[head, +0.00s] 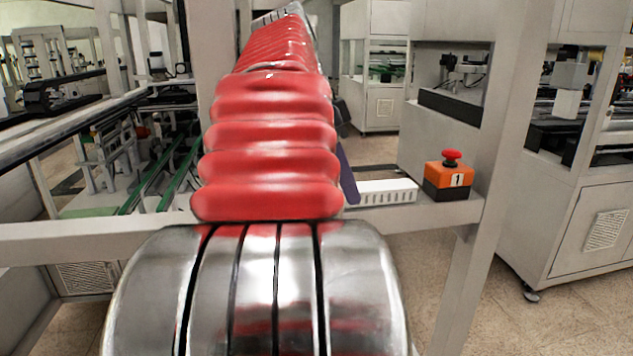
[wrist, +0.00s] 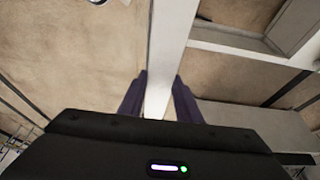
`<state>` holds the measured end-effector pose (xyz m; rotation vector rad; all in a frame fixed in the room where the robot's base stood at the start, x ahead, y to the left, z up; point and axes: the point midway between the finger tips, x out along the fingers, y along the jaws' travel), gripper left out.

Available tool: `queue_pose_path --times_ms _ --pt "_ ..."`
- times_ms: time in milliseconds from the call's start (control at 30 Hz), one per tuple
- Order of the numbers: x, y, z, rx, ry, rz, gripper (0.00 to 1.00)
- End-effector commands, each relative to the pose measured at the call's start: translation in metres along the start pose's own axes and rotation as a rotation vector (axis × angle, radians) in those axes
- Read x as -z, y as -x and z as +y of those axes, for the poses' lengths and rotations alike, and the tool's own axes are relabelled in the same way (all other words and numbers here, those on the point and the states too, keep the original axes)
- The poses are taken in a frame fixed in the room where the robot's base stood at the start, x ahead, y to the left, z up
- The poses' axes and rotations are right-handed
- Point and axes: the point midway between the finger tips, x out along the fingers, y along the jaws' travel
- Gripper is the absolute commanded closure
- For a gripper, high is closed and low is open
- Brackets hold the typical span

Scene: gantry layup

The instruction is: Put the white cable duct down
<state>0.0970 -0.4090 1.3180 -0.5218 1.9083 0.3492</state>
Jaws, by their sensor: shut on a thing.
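The white cable duct (head: 388,191) shows in the head view as a short slotted strip, lying level just above the grey cross beam. A purple finger of my gripper (head: 348,175) is at its left end; my red arm hides the rest of the gripper. In the wrist view the two purple fingers of my gripper (wrist: 158,88) stand either side of a pale strip, which fits the duct (wrist: 156,102), and are closed on it. I cannot tell whether the duct's underside touches the beam.
The grey cross beam (head: 440,212) runs across the head view. An orange box with a red button (head: 448,178), marked 1, stands on it close to the duct's right end. A grey upright (head: 492,150) rises just right of the box. Machine cabinets stand behind.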

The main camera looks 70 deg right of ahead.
Motion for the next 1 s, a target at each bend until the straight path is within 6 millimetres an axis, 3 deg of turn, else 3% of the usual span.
queue_pose_path --times_ms 233,267,533,1000 --pt "-0.0014 -0.003 0.0001 0.0 0.0 0.0 0.97" --pt "-0.0013 -0.0028 0.0 0.001 0.0 0.0 0.67" --pt "-0.0014 -0.0028 -0.0001 0.001 0.0 0.0 0.48" --pt "0.0018 0.0044 -0.0009 0.001 0.0 0.0 0.47"
